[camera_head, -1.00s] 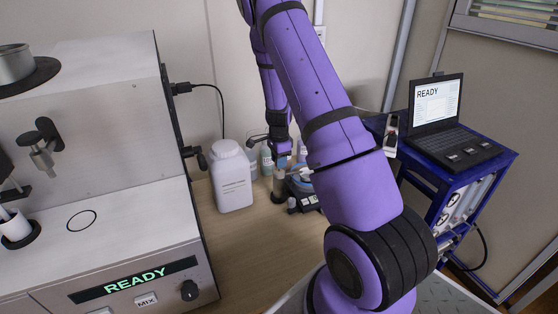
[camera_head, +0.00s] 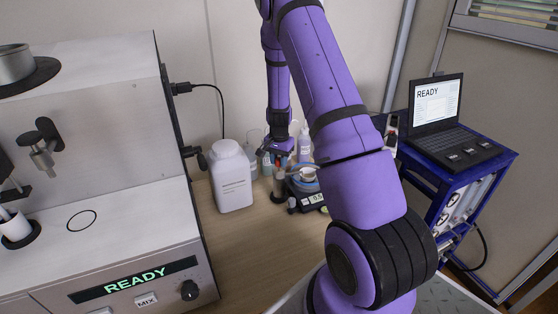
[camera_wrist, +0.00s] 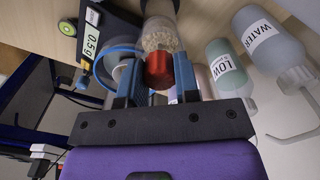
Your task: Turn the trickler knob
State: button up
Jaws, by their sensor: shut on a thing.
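The trickler (camera_wrist: 160,35) is a clear tube of pale granules with a red knob (camera_wrist: 158,70) at its near end in the wrist view. My gripper (camera_wrist: 155,85) has its two blue fingers on either side of the red knob and is shut on it. In the head view my gripper (camera_head: 276,147) is small, above the trickler (camera_head: 279,182) on the bench, and its fingertips are hard to make out. The balance (camera_head: 305,188) stands beside the trickler. Its display (camera_wrist: 92,40) reads 0.5 g in the wrist view, where a round pan (camera_wrist: 108,66) shows partly behind a finger.
A white jug (camera_head: 232,178) stands left of the trickler. A bottle marked LOW (camera_wrist: 228,68) and one marked WATER (camera_wrist: 272,48) are close by. The analyser (camera_head: 90,180) reads READY at left. A laptop (camera_head: 440,110) sits on a blue cart at right.

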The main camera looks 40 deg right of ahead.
jog(key=n, duration=0.4)
jog(key=shift+n, duration=0.3)
jog(key=n, duration=1.3)
jog(key=shift+n, duration=0.4)
jog(key=o, duration=0.9)
jog(key=shift+o, duration=0.2)
